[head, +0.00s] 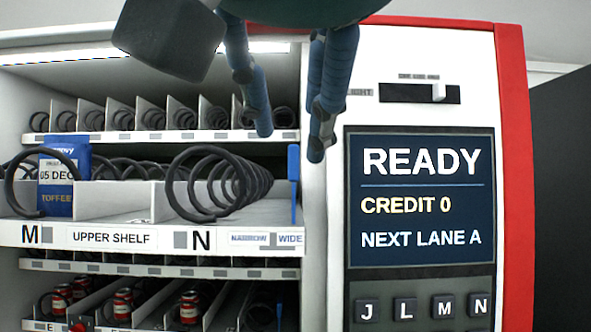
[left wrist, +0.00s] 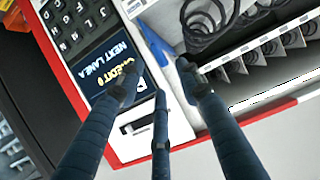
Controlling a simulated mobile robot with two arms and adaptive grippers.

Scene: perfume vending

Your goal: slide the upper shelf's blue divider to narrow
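The blue divider (head: 293,176) stands upright at the right end of the upper shelf (head: 110,205), above the WIDE end of the NARROW/WIDE label (head: 267,238). A large dark coil (head: 215,180) is to its left. My left gripper (head: 291,142) reaches down from the top with its fingers spread and nothing between them. Its fingertips appear just above the divider's top, one on each side in the picture; contact is not visible. In the left wrist view the divider shows as a blue strip (left wrist: 158,42) beyond the open fingers. My right gripper is not in view.
A blue toffee packet (head: 63,175) sits in lane M at the left of the shelf. The control panel (head: 420,200) with its screen is to the right. Shelves with coils lie above and below, the lower one holding red cans (head: 189,307). Lane N's coil is close to the divider.

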